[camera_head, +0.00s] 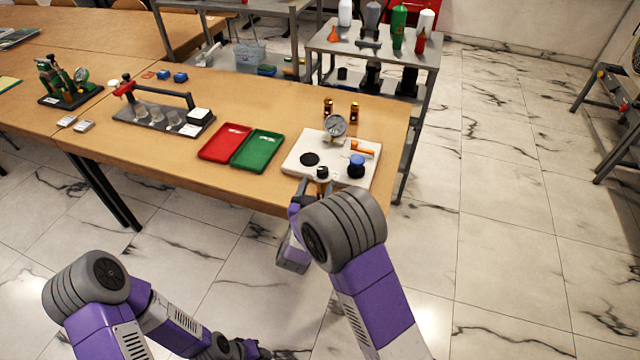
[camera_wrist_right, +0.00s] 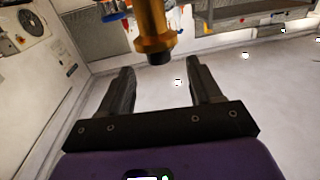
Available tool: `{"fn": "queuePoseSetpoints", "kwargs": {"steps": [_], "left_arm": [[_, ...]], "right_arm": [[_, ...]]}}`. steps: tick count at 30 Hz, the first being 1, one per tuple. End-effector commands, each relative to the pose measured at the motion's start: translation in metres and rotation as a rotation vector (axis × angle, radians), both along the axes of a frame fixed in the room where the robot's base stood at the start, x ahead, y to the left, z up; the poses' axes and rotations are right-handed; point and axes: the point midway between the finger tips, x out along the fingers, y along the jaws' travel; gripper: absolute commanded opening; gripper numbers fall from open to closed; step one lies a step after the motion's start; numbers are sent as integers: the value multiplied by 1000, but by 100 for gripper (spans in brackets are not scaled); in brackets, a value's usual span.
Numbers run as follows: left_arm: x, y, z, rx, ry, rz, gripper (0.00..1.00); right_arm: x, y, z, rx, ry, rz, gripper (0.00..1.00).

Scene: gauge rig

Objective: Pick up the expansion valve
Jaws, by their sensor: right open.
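A small brass part with a black top (camera_head: 322,173), which looks like the expansion valve, stands at the front edge of the white rig board (camera_head: 292,163). My right gripper (camera_head: 312,187) is close to it at the table's front edge, partly hidden by my own arm. In the right wrist view the brass part (camera_wrist_right: 153,28) shows large, its black end near the gap between the fingertips. The right gripper (camera_wrist_right: 160,75) is open with nothing between its fingers. My left gripper (camera_head: 255,350) is low at the bottom of the head view, too small and dark to read.
The board also carries a dial gauge (camera_head: 335,126), a blue knob (camera_head: 356,161), an orange-handled valve (camera_head: 363,148) and a black disc (camera_head: 310,159). Two brass cylinders stand behind it, one being (camera_head: 354,113). Red (camera_head: 224,142) and green (camera_head: 257,150) trays lie to the left.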

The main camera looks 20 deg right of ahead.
Motion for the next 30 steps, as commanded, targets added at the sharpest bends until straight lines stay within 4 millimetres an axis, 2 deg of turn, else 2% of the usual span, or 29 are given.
{"fn": "queuePoseSetpoints", "kwargs": {"steps": [15, 23, 24, 30], "left_arm": [[0, 0, -13, 0, 0, 0, 43], [0, 0, -13, 0, 0, 0, 43], [0, 0, -13, 0, 0, 0, 43], [0, 0, -13, 0, 0, 0, 43]], "right_arm": [[57, -32, -1, 0, -1, -2, 64], [61, -33, 0, 0, 1, 1, 64], [61, -33, 0, 0, 1, 1, 62], [61, -33, 0, 0, 1, 1, 32]]}}
